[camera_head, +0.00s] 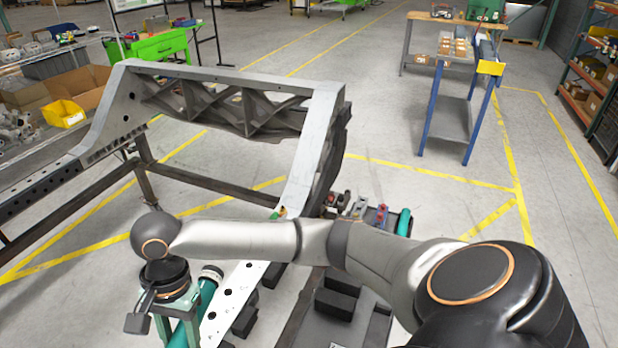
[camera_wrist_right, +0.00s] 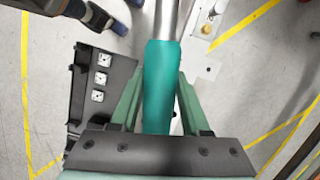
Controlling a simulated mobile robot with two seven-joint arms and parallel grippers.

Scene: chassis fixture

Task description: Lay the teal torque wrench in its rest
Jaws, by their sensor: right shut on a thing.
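The teal torque wrench (camera_wrist_right: 160,85) has a teal handle and a silver shaft that runs out of the top of the right wrist view. My right gripper (camera_wrist_right: 158,105) is shut on the handle, with a green finger on each side. In the head view my right arm reaches across to the lower left, and teal parts (camera_head: 207,285) show beside its wrist. The fingertips are hard to make out there. I cannot clearly make out the wrench's rest. My left gripper is in neither view.
The grey chassis frame (camera_head: 232,75) stands on dark supports at the left and centre. A perforated rail (camera_head: 236,300) lies beside my right wrist. Black blocks (camera_head: 335,304) and small tools (camera_head: 380,214) lie near my forearm. A black holder (camera_wrist_right: 112,98) lies left of the handle.

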